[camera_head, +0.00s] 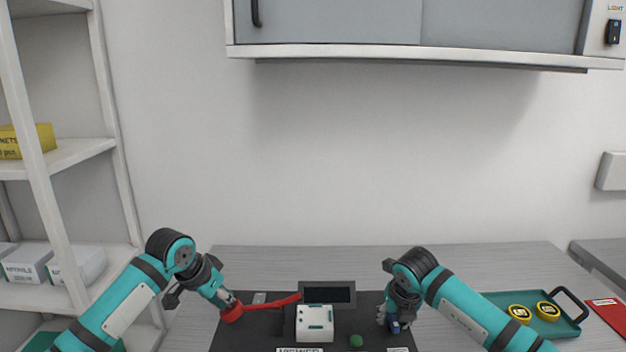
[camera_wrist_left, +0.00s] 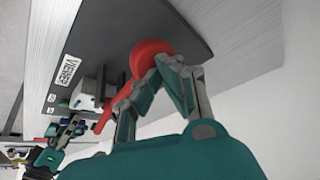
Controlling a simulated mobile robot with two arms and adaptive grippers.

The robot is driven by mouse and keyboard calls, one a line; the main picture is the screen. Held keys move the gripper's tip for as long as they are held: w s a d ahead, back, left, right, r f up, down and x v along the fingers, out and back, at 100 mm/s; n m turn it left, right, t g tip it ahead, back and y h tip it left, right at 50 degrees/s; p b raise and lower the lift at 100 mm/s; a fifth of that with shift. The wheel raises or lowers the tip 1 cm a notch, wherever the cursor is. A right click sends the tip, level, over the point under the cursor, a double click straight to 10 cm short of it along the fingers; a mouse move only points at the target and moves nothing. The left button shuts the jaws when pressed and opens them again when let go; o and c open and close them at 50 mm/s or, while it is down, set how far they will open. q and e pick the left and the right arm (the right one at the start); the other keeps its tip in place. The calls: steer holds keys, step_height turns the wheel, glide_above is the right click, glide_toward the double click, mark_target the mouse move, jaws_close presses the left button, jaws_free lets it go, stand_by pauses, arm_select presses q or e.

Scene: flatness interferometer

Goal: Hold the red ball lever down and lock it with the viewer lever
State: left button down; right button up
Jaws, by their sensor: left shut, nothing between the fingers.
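The red ball lever (camera_head: 231,313) stands at the left end of the black base plate, its red arm (camera_head: 275,303) running right toward a white block. My left gripper (camera_head: 224,299) is shut and empty, with its fingertips at the red ball from above. In the left wrist view the ball (camera_wrist_left: 150,54) is at the fingertips, seemingly touching. My right gripper (camera_head: 392,324) is at the right end of the plate, around or beside a small dark blue part (camera_head: 395,327). Its fingers are too small to read. I cannot make out the viewer lever for certain.
The white block (camera_head: 314,323) and a dark screen (camera_head: 328,294) stand mid-plate, with a green knob (camera_head: 356,341) beside them. A teal tray (camera_head: 575,329) with yellow round pieces lies right. A cabinet (camera_head: 330,22) hangs above. A shelf rack (camera_head: 60,157) stands left.

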arm_select(q)
steer(key=shift+f, duration=0.5)
steer(key=shift+a, duration=0.1)
arm_select(e)
steer(key=c, duration=0.6)
steer(key=n+y, duration=0.1)
steer(key=n, duration=0.2)
steer(key=shift+d, duration=0.1)
steer(key=shift+n+y, duration=0.4)
steer(key=shift+n, duration=0.5)
steer(key=shift+w+n+g+y, duration=0.1)
steer(key=shift+n+g+y, duration=0.3)
steer(key=shift+n, duration=0.7)
steer(key=shift+n+g+y, duration=0.4)
steer(key=shift+n, duration=0.9)
